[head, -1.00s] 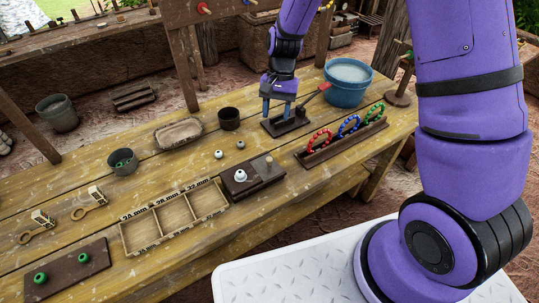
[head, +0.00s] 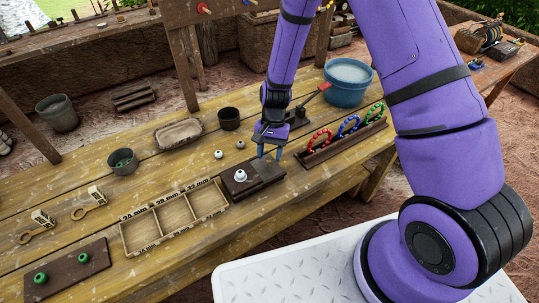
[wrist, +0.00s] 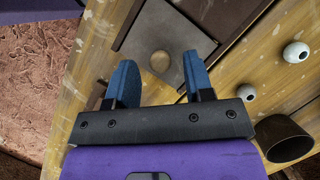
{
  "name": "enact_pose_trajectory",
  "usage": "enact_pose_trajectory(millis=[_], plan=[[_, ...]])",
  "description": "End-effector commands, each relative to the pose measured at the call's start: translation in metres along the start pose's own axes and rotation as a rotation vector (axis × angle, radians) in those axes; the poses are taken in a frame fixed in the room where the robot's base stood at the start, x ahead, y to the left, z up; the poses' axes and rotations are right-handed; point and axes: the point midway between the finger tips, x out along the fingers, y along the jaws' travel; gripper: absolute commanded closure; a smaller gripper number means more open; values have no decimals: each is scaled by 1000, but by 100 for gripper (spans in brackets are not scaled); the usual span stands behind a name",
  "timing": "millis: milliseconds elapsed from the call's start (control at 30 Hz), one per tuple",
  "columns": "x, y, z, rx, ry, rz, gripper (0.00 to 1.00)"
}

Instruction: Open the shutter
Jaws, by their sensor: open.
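A dark brown base (head: 235,191) lies on the wooden table, with a white ball (head: 240,175) on its left part. A grey plate, which looks like the shutter (head: 262,173), covers its right part. In the wrist view the grey plate (wrist: 140,38) carries a round wooden knob (wrist: 160,62). My gripper (head: 269,155) is open and points down above the plate. In the wrist view the knob shows between the fingertips of my gripper (wrist: 160,72); I cannot tell how high above it they are. In the head view the gripper hides the knob.
A divided wooden tray (head: 145,236) lies left of the base. A rack with coloured rings (head: 348,139) stands close on the right. Behind are two small balls (head: 218,154), a dark cup (head: 229,119), a red-handled device (head: 299,117) and a blue bucket (head: 347,88).

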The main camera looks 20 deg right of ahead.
Motion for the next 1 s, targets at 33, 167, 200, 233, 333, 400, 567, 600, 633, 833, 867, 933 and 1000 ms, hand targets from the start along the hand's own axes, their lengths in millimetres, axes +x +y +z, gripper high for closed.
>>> enact_pose_trajectory(millis=[33,167,200,233,333,400,567,600,633,833,867,933,1000], plan=[[4,0,0,0,-1,1,52],[9,0,0,0,1,0,52],[10,0,0,0,1,0,52],[10,0,0,0,1,0,52],[10,0,0,0,1,0,52],[10,0,0,0,1,0,52],[10,0,0,-1,1,-1,82],[10,0,0,-1,1,-1,91],[10,0,0,-1,1,-1,98],[9,2,-3,1,1,-1,100],[8,5,-5,2,1,-1,100],[4,14,-14,4,1,-2,100],[0,25,-24,4,1,-2,100]])
